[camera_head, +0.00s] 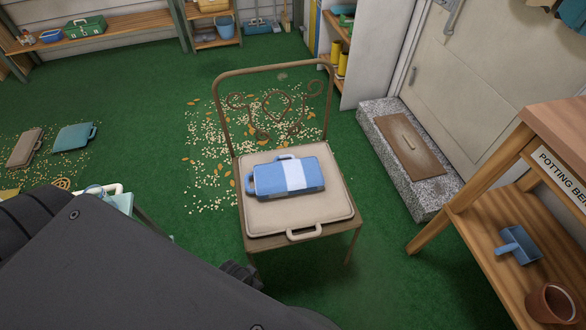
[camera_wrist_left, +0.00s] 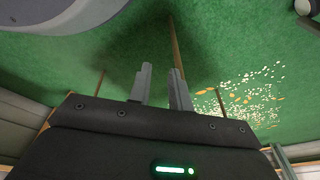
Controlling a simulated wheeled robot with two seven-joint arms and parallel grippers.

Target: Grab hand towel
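I cannot pick out a plain hand towel for certain. A blue padded thing with a white band and handle loops (camera_head: 290,176) lies on a beige cushion (camera_head: 325,212) on the seat of a brown metal chair (camera_head: 222,125). My left arm crosses the lower left of the head view, and its fingertips cannot be made out there. In the left wrist view my left gripper (camera_wrist_left: 162,88) has its two fingers apart, with only green floor showing between them. It holds nothing. My right gripper is in neither view.
A light blue thing with a white handle (camera_head: 122,200) is partly hidden behind my left arm. A wooden potting bench (camera_head: 470,215) stands at the right, with a blue scoop (camera_head: 520,245) and a pot (camera_head: 550,302). A stone step (camera_head: 378,125) fronts the door.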

